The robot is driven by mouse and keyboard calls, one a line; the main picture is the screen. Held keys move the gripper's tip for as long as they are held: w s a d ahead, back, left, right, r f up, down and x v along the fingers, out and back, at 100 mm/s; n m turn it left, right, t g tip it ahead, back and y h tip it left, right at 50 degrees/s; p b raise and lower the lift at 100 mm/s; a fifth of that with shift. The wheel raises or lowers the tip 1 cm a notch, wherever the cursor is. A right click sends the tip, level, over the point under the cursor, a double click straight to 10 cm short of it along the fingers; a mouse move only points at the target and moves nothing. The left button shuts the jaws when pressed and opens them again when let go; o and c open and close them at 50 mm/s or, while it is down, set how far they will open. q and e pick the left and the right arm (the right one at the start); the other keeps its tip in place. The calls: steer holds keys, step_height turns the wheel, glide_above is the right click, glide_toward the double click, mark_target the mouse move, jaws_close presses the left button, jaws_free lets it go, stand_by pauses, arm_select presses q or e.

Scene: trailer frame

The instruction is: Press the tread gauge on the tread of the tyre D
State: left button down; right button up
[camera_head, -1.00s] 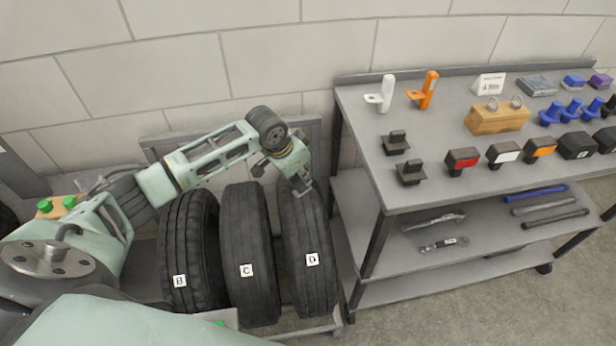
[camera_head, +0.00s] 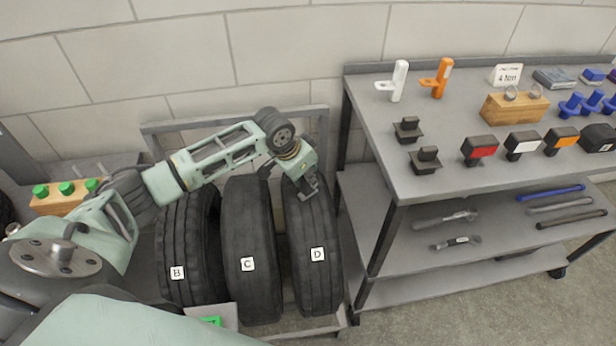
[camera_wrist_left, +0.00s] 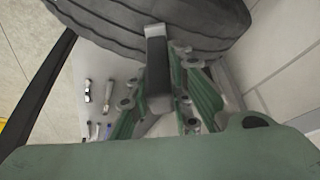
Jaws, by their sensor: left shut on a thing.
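Tyre D (camera_head: 318,228) stands upright at the right end of the tyre row, with a white D label on its tread. My left gripper (camera_head: 308,188) is over the upper tread of tyre D. In the left wrist view, its green fingers (camera_wrist_left: 160,100) are shut on the tread gauge (camera_wrist_left: 157,52), a dark block with a paler end. The gauge's far end overlaps the grooved tyre tread (camera_wrist_left: 205,25) and looks at or very near it; I cannot tell if it is pressed in. My right gripper is not in view.
Tyre C (camera_head: 248,220) and tyre B (camera_head: 187,235) stand left of tyre D in a metal rack (camera_head: 235,112). A grey shelf trolley (camera_head: 450,185) stands close on the right, with lamps and other parts on top and tools below. A block wall is behind.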

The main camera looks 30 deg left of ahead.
mark_target(311, 170)
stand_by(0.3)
arm_select(q)
steer(key=shift+f, duration=0.6)
stand_by(1.4)
steer(key=shift+s+f, duration=0.1)
steer(key=shift+f, duration=0.05)
stand_by(1.3)
steer(key=shift+p, duration=0.35)
step_height(311, 170, up, 6)
steer(key=p, duration=0.7)
steer(key=shift+r, duration=0.2)
stand_by(0.4)
steer(key=shift+f, duration=0.1)
